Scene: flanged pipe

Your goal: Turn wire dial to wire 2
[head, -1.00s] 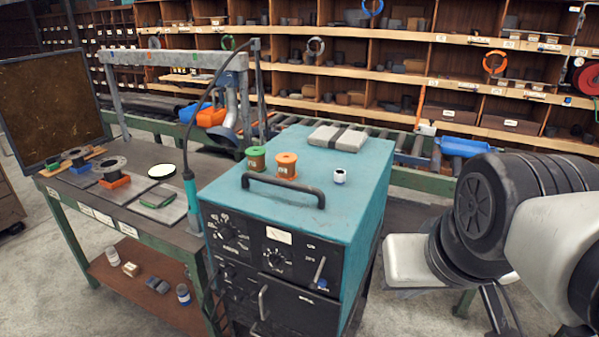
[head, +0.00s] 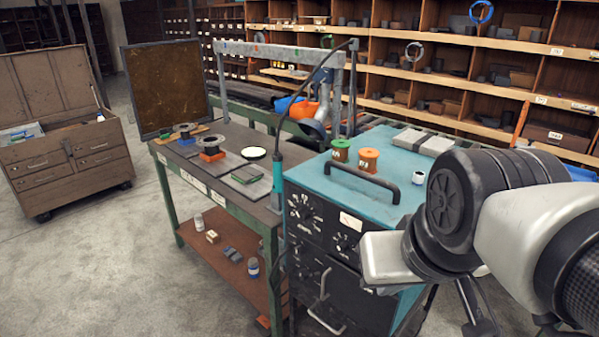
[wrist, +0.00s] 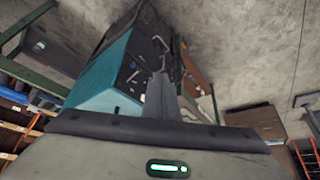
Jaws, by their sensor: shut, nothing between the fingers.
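The teal welding machine (head: 400,205) stands right of centre in the head view, with a black front panel (head: 318,240). A large dial (head: 304,211) with white markings sits at the panel's upper left, and a second dial (head: 345,244) sits to its right. The markings are too small to read, so I cannot tell which is the wire dial. My gripper (wrist: 162,76) shows in the wrist view, shut and empty, pointing toward the machine, which lies sideways there (wrist: 105,75). I see no contact with a dial.
A green spool (head: 340,150) and an orange spool (head: 369,160) stand on the machine near its dark handle (head: 362,184). A workbench (head: 215,180) adjoins on the left. A wooden chest (head: 65,160) stands farther left. Open floor (head: 120,265) lies between and in front.

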